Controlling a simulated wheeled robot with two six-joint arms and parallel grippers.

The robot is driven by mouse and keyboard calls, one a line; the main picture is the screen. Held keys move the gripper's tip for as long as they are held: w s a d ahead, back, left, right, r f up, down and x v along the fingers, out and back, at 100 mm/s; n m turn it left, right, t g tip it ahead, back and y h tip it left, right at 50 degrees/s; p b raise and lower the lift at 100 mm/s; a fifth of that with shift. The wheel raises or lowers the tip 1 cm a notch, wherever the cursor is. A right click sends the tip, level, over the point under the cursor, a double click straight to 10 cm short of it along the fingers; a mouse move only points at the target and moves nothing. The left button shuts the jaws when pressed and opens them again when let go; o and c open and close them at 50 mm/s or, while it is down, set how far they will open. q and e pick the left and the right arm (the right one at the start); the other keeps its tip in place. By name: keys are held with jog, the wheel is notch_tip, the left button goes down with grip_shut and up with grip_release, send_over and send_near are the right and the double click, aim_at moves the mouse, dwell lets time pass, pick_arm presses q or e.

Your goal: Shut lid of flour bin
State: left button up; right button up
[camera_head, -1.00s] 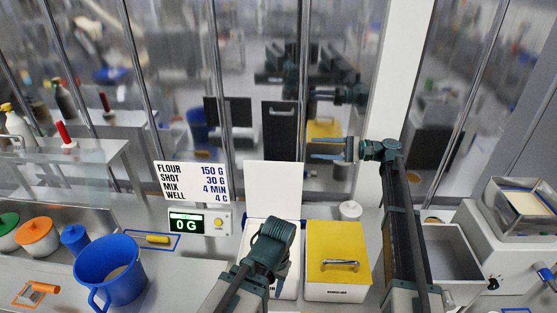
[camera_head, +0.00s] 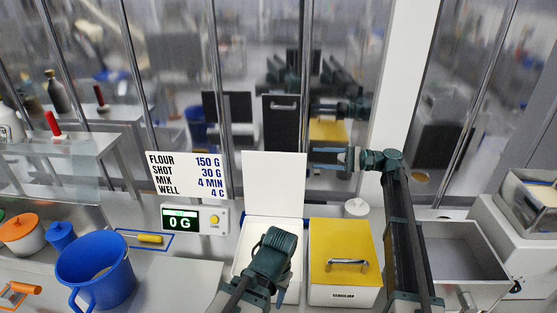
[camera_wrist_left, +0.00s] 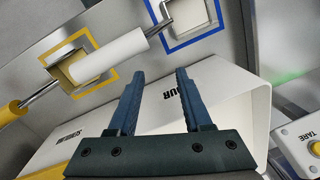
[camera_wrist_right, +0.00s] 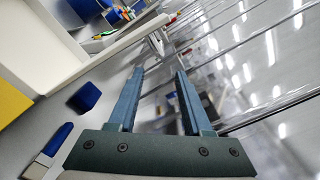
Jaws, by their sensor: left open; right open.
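The flour bin is a white bin (camera_head: 240,262) at the middle of the counter in the head view. Its white lid (camera_head: 275,183) stands upright and open at the back. My left gripper (camera_head: 279,296) points down in front of the bin's opening and hides part of it. In the left wrist view it is open and empty (camera_wrist_left: 156,78), with the bin's labelled front (camera_wrist_left: 222,90) behind the fingers. My right gripper (camera_head: 313,157) is raised to the right of the lid, fingers pointing left, apart from it in the picture. It is open and empty in the right wrist view (camera_wrist_right: 156,75).
A semolina bin with a shut yellow lid (camera_head: 345,252) stands right of the flour bin. A scale (camera_head: 194,219) and recipe sign (camera_head: 187,174) stand to the left, with a blue bucket (camera_head: 94,272) beyond.

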aim_at(279, 155)
jog(key=a, duration=1.3)
jog(key=shift+a, duration=0.35)
jog(key=c, duration=0.7)
grip_shut()
jog(key=shift+w+r, duration=0.1)
jog(key=shift+w, duration=0.1)
